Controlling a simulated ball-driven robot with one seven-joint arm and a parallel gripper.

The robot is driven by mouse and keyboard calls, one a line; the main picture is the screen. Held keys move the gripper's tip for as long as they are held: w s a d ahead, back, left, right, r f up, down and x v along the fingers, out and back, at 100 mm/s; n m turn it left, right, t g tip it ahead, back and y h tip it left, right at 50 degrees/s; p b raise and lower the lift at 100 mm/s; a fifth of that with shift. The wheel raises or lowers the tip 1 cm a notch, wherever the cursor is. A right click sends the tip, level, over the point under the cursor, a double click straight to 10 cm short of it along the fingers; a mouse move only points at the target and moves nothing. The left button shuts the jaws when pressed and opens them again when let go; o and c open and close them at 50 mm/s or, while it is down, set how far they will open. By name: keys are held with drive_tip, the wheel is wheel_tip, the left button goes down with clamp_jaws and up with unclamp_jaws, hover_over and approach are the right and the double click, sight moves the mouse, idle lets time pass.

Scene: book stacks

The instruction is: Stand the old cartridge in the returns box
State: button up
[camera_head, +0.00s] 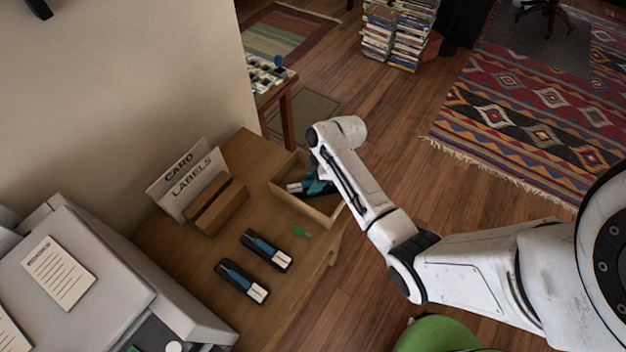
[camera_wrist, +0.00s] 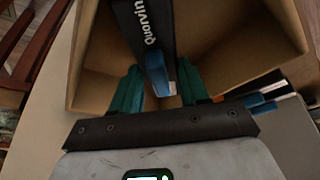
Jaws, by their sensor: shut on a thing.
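My gripper (camera_head: 318,184) is inside the open returns box (camera_head: 324,217) at the table's far right corner. In the wrist view, the teal fingers of my gripper (camera_wrist: 160,92) are shut on a black cartridge (camera_wrist: 145,28) with a blue part and white "Quorvin" lettering. The tan walls of the box (camera_wrist: 85,73) surround it. A dark and white part of the cartridge (camera_head: 295,187) shows inside the box in the head view. My fingers and arm hide the rest. Whether it touches the floor of the box cannot be told.
Two black cartridges with blue and white parts, a nearer one (camera_head: 241,282) and a farther one (camera_head: 267,250), lie on the wooden table (camera_head: 185,255). A small green item (camera_head: 301,232) lies near the box. A card holder (camera_head: 217,207) and a grey printer (camera_head: 85,265) stand left.

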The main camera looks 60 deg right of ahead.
drive_tip(key=o, duration=1.3)
drive_tip(key=v, duration=1.2)
drive_tip(key=s+a+f+m+g+h, duration=0.1)
drive_tip(key=s+a+f+m, duration=0.2)
drive_tip(key=a, duration=0.4)
drive_tip(key=s+a+m, duration=0.2)
drive_tip(key=s+a, duration=0.2)
drive_tip(key=a, duration=0.3)
drive_tip(key=s+a+r+m+g+h, duration=0.1)
drive_tip(key=s+m, duration=0.4)
drive_tip(key=s, duration=0.5)
drive_tip(key=shift+a+r+h, duration=0.6)
drive_tip(key=shift+a+h, duration=0.1)
